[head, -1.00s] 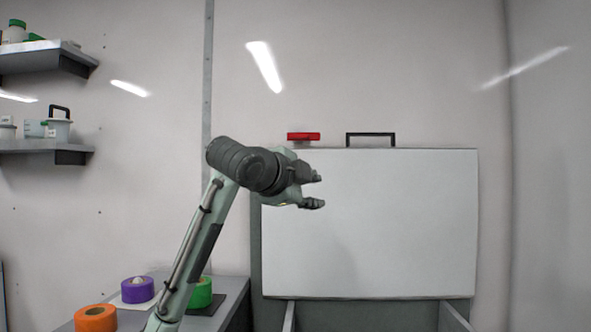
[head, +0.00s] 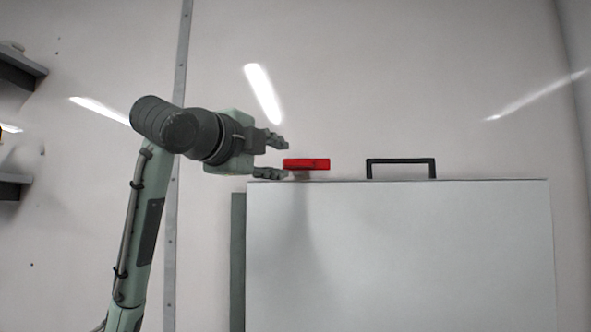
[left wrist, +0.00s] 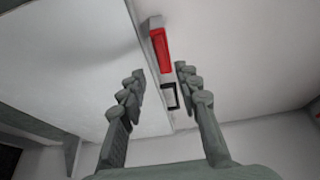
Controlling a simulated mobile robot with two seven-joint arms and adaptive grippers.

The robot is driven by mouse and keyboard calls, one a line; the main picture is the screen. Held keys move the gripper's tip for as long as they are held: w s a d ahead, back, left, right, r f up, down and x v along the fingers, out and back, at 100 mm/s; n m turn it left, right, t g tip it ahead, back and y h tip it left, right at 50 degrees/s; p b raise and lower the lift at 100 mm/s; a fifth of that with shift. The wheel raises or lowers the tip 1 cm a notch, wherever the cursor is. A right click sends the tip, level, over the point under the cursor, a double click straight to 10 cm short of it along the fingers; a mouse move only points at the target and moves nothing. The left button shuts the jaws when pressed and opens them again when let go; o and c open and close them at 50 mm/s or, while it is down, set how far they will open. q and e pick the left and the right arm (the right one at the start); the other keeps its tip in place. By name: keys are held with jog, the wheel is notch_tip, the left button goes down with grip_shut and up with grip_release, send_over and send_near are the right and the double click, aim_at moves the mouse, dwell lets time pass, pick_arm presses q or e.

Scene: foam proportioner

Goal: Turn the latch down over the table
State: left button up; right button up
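The red latch (head: 306,164) lies level just above the top edge of the white table panel (head: 400,255), which stands folded up against the wall. My left gripper (head: 279,156) is at the latch's left end, its fingers apart, one above and one below the latch's height. In the left wrist view the red latch (left wrist: 160,50) shows beyond and between the open fingers (left wrist: 158,85). I cannot tell whether a finger touches it. My right gripper is not in view.
A black handle (head: 401,168) stands on the panel's top edge, right of the latch. Wall shelves (head: 18,70) are at the far left. The wall above the panel is clear.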

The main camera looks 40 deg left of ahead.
aim_at(297, 163)
pick_arm(q)
jog(key=w, duration=0.2)
jog(key=w+a, duration=0.1)
jog(key=w, duration=0.2)
jog(key=w+p, duration=0.1)
jog(key=w, duration=0.2)
jog(key=shift+a+r, duration=0.15)
jog(key=shift+a, duration=0.05)
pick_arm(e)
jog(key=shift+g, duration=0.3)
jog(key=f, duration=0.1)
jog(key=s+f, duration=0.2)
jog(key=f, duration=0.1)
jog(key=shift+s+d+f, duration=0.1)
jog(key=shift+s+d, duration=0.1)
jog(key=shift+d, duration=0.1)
pick_arm(q)
grip_shut()
